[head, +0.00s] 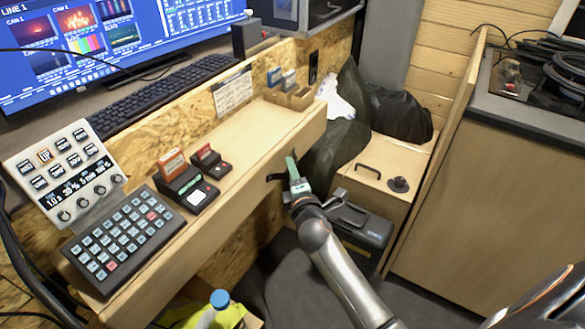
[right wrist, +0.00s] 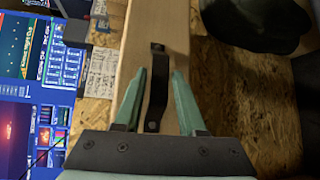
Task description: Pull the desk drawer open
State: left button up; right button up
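The desk drawer (head: 245,190) shows as the pale wooden front along the desk's edge, flush as far as I can see. Its black bar handle (head: 274,177) is partly hidden by my right gripper (head: 293,168). In the right wrist view the dark handle (right wrist: 157,88) stands out from the pale drawer front (right wrist: 160,25). The teal fingers of my right gripper (right wrist: 160,72) are open, one on each side of the handle, with gaps between them and it. Whether the fingertips reach past the bar is hard to tell. My left gripper is not in view.
On the desk stand a button keypad (head: 125,240), a control panel (head: 65,175), small card readers (head: 185,180) and a keyboard (head: 150,95). A dark case (head: 360,222) lies below the drawer, near a wooden box (head: 385,165). A blue-capped bottle (head: 219,299) stands at the bottom.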

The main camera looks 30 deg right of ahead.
grip_shut()
dwell(0.4)
dwell(1.1)
